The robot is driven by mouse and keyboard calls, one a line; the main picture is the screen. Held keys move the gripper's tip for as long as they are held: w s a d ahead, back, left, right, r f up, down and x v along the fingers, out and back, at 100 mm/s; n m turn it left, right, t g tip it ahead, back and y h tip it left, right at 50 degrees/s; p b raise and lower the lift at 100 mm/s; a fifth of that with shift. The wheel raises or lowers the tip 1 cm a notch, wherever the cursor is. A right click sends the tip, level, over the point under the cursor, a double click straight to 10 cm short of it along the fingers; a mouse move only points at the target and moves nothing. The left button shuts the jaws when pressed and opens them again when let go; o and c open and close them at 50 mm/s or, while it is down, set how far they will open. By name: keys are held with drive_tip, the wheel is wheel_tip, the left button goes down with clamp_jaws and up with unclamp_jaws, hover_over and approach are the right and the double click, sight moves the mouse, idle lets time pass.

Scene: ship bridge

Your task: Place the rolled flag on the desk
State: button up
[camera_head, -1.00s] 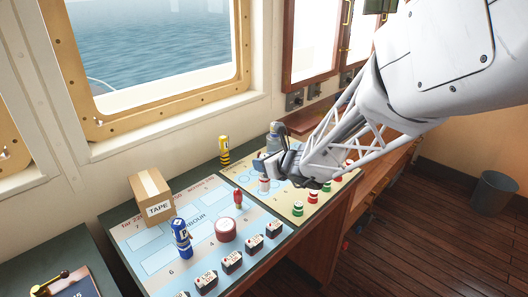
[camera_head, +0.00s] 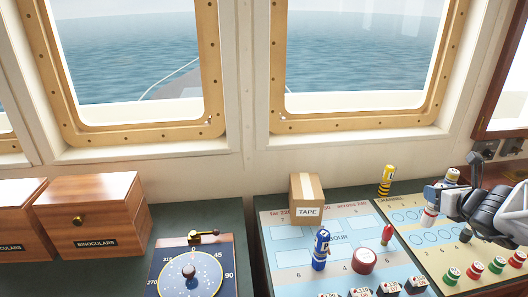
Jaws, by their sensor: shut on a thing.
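My gripper (camera_head: 440,192) is at the right, above the cream-coloured chart board, with blue at its tip. It is shut on a rolled flag (camera_head: 452,176), pale with a yellow top, which stands up at the jaws and is partly hidden by them. A yellow-and-black roll (camera_head: 387,180) stands near the wall. The dark green desk top (camera_head: 245,222) shows around the charts.
A cardboard TAPE box (camera_head: 307,198) and a dark red round piece (camera_head: 364,261) are on the blue chart. Several small markers crowd the right. Wooden binocular boxes (camera_head: 98,216) and a compass-like dial (camera_head: 188,272) are at left.

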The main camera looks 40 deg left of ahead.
wheel_tip(320, 180, up, 6)
drive_tip(key=shift+f, duration=0.2)
drive_tip(key=s+a+n+g+y, duration=0.2)
drive_tip(key=s+a+n+g, duration=0.1)
drive_tip(key=a, duration=0.8)
drive_tip(key=s+a+n+g+y, duration=0.2)
drive_tip(key=s+a, duration=0.2)
drive_tip(key=a, duration=0.6)
drive_tip(key=s+a+n+g, duration=0.85)
drive_tip(key=s+a, duration=1.15)
drive_tip(key=a, duration=0.3)
wheel_tip(320, 180, down, 11)
drive_tip(key=shift+a+f+m, duration=0.15)
drive_tip(key=shift+a+m, duration=0.05)
drive_tip(key=shift+m, duration=0.25)
drive_tip(key=shift+a, duration=0.1)
drive_tip(key=w+a+f, duration=0.1)
drive_tip(key=w+a, duration=0.7)
drive_tip(key=a, duration=0.5)
drive_tip(key=shift+w+a+f, duration=0.15)
drive_tip(key=shift+w+f, duration=0.1)
drive_tip(key=shift+w, duration=0.05)
drive_tip(key=shift+f, duration=0.1)
